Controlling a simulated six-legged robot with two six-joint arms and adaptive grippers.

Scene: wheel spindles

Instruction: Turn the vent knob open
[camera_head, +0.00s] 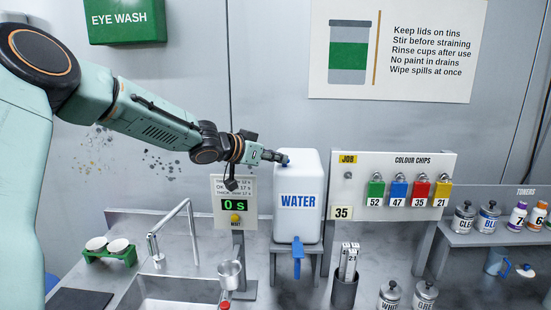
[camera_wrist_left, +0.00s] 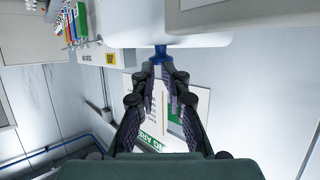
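The vent knob (camera_head: 285,163) is a small blue piece on top of the white WATER container (camera_head: 298,200). In the left wrist view the blue knob (camera_wrist_left: 160,50) shows just beyond my fingertips, against the container's white body (camera_wrist_left: 165,22). My left gripper (camera_head: 279,157) reaches in from the left at the container's top, with its tips at the knob. In the left wrist view the fingers of my left gripper (camera_wrist_left: 158,68) come close on both sides of the knob's near end. Whether they press on it cannot be told. My right gripper is not in view.
The container stands on a grey stand with a blue tap (camera_head: 297,258) at its front. A sink (camera_head: 180,292) lies at the front left.

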